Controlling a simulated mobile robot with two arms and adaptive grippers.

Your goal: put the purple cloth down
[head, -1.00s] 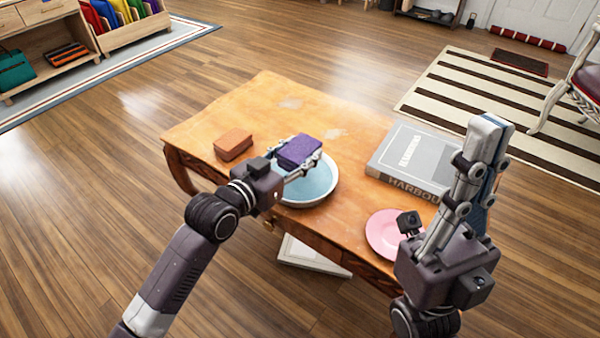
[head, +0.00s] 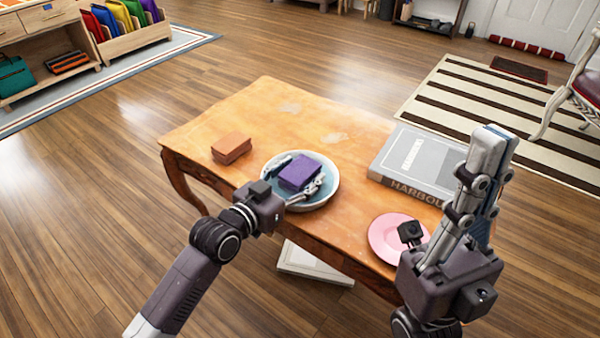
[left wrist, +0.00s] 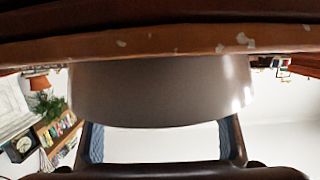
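The purple cloth (head: 299,171), a folded block shape, sits low inside the white-rimmed bowl (head: 333,191) with a blue interior, on the wooden table. My left gripper (head: 298,178) reaches over the bowl's near rim. Its fingers stand apart, one on each side of the cloth; I cannot tell whether either touches it. In the left wrist view the fingers (left wrist: 163,140) are spread wide, the grey outside of the bowl (left wrist: 160,90) fills the middle, and the cloth is hidden. My right gripper (head: 487,165) points up at the right, seen side-on, with nothing visible in it.
A brown-orange block (head: 231,148) lies left of the bowl on the table (head: 260,105). A thick grey book (head: 415,160) lies to the right, with a pink plate (head: 388,235) in front of it. The table's far part is clear. A pale flat object (head: 312,265) is on the floor below.

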